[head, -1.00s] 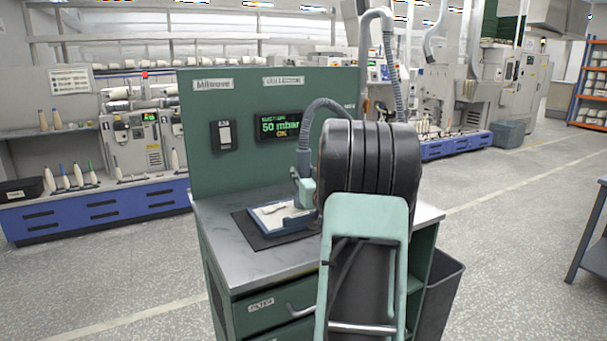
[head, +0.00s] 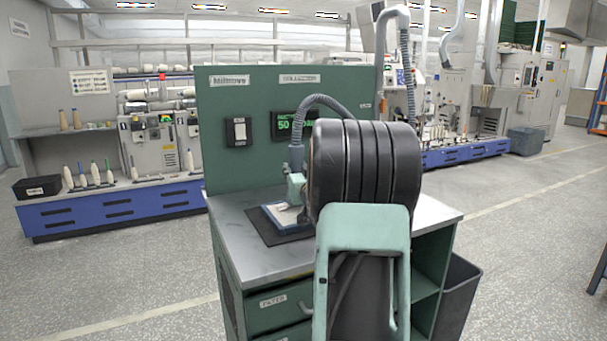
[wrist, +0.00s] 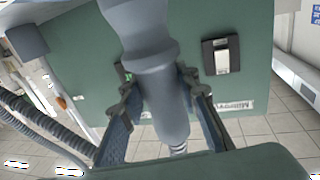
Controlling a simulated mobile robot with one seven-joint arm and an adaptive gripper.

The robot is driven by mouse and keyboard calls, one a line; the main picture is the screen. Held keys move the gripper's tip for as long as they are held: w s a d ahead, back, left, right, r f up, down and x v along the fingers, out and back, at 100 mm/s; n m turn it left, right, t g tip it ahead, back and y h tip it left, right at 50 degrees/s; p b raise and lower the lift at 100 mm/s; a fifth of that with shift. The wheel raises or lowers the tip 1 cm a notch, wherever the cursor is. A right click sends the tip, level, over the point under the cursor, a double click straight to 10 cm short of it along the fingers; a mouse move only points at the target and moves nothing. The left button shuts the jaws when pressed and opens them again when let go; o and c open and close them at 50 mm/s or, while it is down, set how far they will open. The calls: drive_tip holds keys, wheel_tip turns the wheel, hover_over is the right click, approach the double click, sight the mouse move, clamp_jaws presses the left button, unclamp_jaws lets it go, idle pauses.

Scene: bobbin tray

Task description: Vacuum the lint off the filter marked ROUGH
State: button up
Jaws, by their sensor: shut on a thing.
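My gripper (wrist: 158,80) is shut on the grey-blue suction nozzle (wrist: 145,32), with one finger on each side of it in the wrist view. In the head view the nozzle (head: 297,156) stands roughly upright at the counter, with its hose arching up and right behind my arm. A blue-framed filter with a white face (head: 279,214) lies on a dark mat (head: 267,229). My gripper and arm cover much of the filter. The nozzle's lower end is hidden, so I cannot tell whether it touches the filter. No ROUGH mark is readable, and lint cannot be made out now.
The steel counter (head: 235,232) has a green back panel (head: 222,95) with a switch (head: 239,131) and a display (head: 288,126), partly hidden by the hose. A drawer labelled FILTER (head: 275,301) is below. A grey bin (head: 458,300) stands at right. Open floor lies around.

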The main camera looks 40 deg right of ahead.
drive_tip(key=shift+w+a+b, duration=0.55)
drive_tip(key=shift+w+a, duration=0.15)
drive_tip(key=shift+a, duration=0.15)
drive_tip(key=shift+w+a+b, duration=0.5)
drive_tip(key=shift+w+a, duration=0.15)
drive_tip(key=shift+a, duration=0.2)
drive_tip(key=shift+d+p, duration=0.95)
drive_tip(key=shift+d, duration=1.45)
drive_tip(key=shift+s+d+p, duration=0.4)
drive_tip(key=shift+d+p, duration=0.05)
drive_tip(key=shift+d, duration=0.45)
drive_tip(key=shift+s+d+p, duration=0.35)
drive_tip(key=shift+d+p, duration=0.05)
drive_tip(key=shift+d, duration=0.5)
drive_tip(key=shift+s+d+p, duration=0.4)
drive_tip(key=shift+d+p, duration=0.05)
drive_tip(key=shift+d, duration=0.45)
drive_tip(key=shift+r, duration=0.15)
wheel_tip(320, 180, up, 6)
drive_tip(key=p, duration=0.4)
